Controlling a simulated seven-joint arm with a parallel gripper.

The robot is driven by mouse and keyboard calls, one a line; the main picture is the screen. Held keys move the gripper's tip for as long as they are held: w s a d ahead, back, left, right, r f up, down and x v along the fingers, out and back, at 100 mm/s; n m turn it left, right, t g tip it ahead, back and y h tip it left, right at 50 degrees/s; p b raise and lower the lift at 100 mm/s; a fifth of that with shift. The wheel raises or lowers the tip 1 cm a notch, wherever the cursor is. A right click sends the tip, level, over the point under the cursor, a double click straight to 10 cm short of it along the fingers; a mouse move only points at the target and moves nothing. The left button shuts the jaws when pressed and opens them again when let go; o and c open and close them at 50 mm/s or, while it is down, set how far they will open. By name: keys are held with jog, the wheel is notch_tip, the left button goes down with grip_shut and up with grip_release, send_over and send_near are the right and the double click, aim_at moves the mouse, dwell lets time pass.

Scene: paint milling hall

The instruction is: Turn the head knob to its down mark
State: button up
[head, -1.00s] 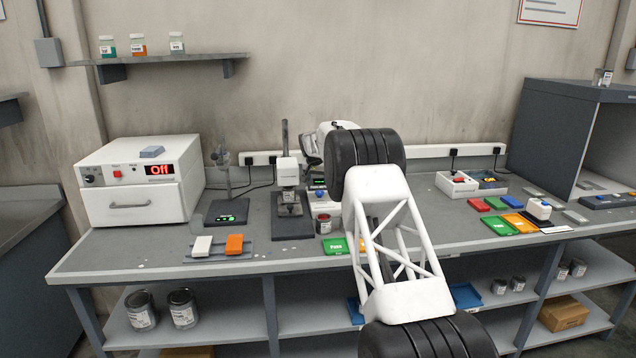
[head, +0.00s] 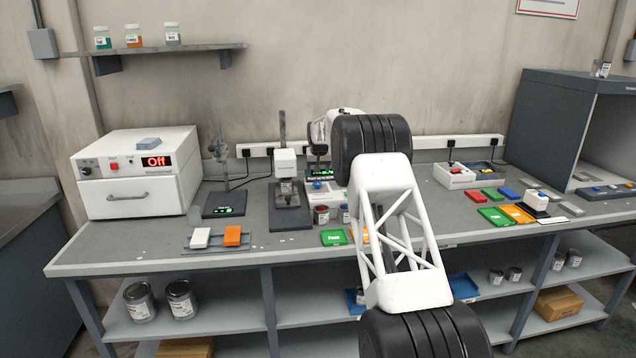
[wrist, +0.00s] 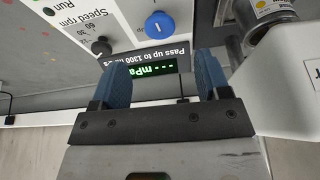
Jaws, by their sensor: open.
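The instrument's white base (head: 325,191) stands mid-bench, with a lit green display (head: 322,171) behind it. In the wrist view a blue round knob (wrist: 160,24) with a white pointer line sits on the white panel, in front of the display (wrist: 150,69). In the head view my arm partly hides my gripper (head: 318,132).
A metal can (wrist: 262,15) is close to the right finger. A stand (head: 284,190) is left of the instrument, and small jars (head: 321,214) stand in front.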

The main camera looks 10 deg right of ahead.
aim_at(317, 183)
jog(key=shift+d+r+n+y, duration=0.1)
jog(key=shift+d+n+y, duration=0.2)
jog(key=shift+n, duration=0.45)
jog(key=shift+d+f+n+y, duration=0.15)
jog(key=shift+n+y, duration=0.15)
jog(key=shift+n, duration=0.5)
jog(key=shift+d+r+n+y, duration=0.15)
jog(key=shift+d+n+y, duration=0.15)
jog(key=shift+n, duration=0.45)
jog(key=shift+a+f, duration=0.1)
jog(key=shift+f, duration=0.1)
jog(key=shift+x, duration=3.75)
jog(key=c, duration=0.9)
jog(key=shift+r, duration=0.1)
jog(key=shift+m, duration=0.6)
